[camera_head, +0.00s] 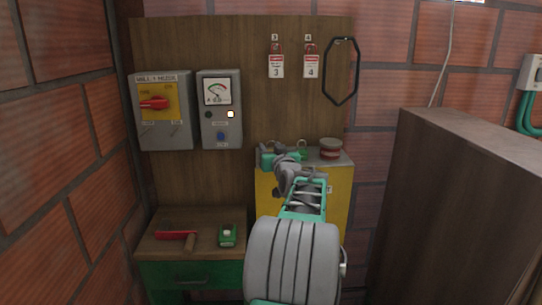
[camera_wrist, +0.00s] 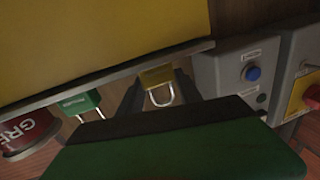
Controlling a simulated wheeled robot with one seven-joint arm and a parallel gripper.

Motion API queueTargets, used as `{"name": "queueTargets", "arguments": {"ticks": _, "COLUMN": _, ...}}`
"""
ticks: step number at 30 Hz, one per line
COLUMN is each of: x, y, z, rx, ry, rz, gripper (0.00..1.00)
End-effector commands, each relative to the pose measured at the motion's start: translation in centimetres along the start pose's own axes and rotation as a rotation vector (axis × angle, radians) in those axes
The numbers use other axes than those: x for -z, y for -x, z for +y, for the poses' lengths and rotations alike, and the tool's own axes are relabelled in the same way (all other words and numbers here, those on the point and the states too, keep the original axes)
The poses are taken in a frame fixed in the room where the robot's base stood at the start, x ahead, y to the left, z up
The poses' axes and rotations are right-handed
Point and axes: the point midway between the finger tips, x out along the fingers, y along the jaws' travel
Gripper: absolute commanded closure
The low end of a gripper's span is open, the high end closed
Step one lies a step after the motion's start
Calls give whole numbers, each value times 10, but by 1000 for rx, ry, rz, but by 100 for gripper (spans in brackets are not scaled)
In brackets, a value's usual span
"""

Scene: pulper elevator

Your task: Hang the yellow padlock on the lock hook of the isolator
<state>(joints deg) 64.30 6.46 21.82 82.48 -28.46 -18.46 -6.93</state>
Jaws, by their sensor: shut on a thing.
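The yellow padlock (camera_wrist: 158,77) is between the fingertips of my gripper (camera_wrist: 159,86) in the wrist view, which looks upside down. Its silver shackle points down in that picture. In the head view my gripper (camera_head: 268,158) is at the top of the yellow cabinet, and the padlock is mostly hidden there. The isolator (camera_head: 178,105) is a grey box on the board to the left, with a red handle (camera_head: 154,103) on a yellow plate. Its lock hook is too small to make out. The isolator's edge shows at the right of the wrist view (camera_wrist: 293,75).
A green padlock (camera_wrist: 82,103) and a red tin (camera_head: 330,149) stand on the yellow cabinet (camera_head: 335,205). A grey meter box (camera_head: 221,130) is between the isolator and my gripper. Tags (camera_head: 276,66) and a black loop hang above. A low bench (camera_head: 205,215) holds tools.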

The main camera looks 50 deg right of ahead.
Motion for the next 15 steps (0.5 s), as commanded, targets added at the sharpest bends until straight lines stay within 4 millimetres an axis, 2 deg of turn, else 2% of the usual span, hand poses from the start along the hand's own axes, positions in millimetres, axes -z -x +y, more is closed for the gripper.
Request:
{"name": "queueTargets", "arguments": {"ticks": 1, "x": 0, "y": 0, "z": 0, "rx": 0, "ry": 0, "rz": 0, "gripper": 76}}
{"name": "queueTargets", "arguments": {"ticks": 9, "x": 0, "y": 0, "z": 0, "rx": -1, "ry": 0, "rz": -1, "gripper": 99}}
{"name": "queueTargets", "arguments": {"ticks": 15, "x": 0, "y": 0, "z": 0, "rx": -1, "ry": 0, "rz": 0, "gripper": 100}}
